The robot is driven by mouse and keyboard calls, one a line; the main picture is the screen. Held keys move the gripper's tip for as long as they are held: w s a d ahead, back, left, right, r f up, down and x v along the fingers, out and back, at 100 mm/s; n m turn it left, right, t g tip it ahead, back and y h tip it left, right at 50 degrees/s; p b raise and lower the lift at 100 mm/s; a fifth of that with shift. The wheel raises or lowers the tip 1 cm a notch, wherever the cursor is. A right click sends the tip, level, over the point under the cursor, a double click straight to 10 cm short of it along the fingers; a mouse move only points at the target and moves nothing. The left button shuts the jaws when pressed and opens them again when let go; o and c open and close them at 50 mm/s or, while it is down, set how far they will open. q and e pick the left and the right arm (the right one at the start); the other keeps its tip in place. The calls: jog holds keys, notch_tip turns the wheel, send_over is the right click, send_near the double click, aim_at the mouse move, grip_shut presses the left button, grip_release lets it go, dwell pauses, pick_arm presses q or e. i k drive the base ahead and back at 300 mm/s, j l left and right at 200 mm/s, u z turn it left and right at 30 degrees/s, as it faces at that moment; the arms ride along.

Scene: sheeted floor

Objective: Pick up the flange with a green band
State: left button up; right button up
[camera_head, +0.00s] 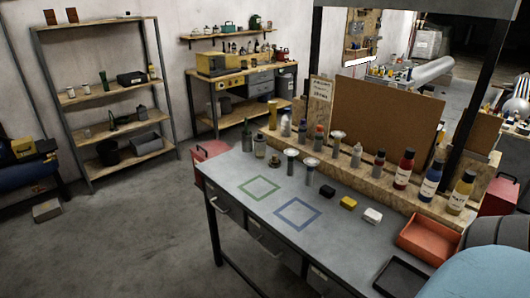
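Small parts stand on the grey workbench (250,205). Two of them have wide pale round tops on narrower stems: one part (291,156) and another just right of it (311,164). A low dark, brassy round part (274,161) sits to their left. I cannot make out a green band on any of these at this size, so I cannot tell which is the flange named. A green square outline (259,188) is marked on the bench in front of them. Neither of my grippers is in view.
A blue square outline (297,213), a black block (327,192), a yellow block (348,203) and a white block (372,216) are on the bench. Bottles (404,170) line the raised back ledge. A red tray (428,238) and a black tray (402,276) are at right.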

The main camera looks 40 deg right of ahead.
aim_at(290, 153)
jog(key=i+z, duration=0.35)
jog(key=i+j+z, duration=0.55)
jog(key=i+z, duration=0.15)
jog(key=i, duration=0.1)
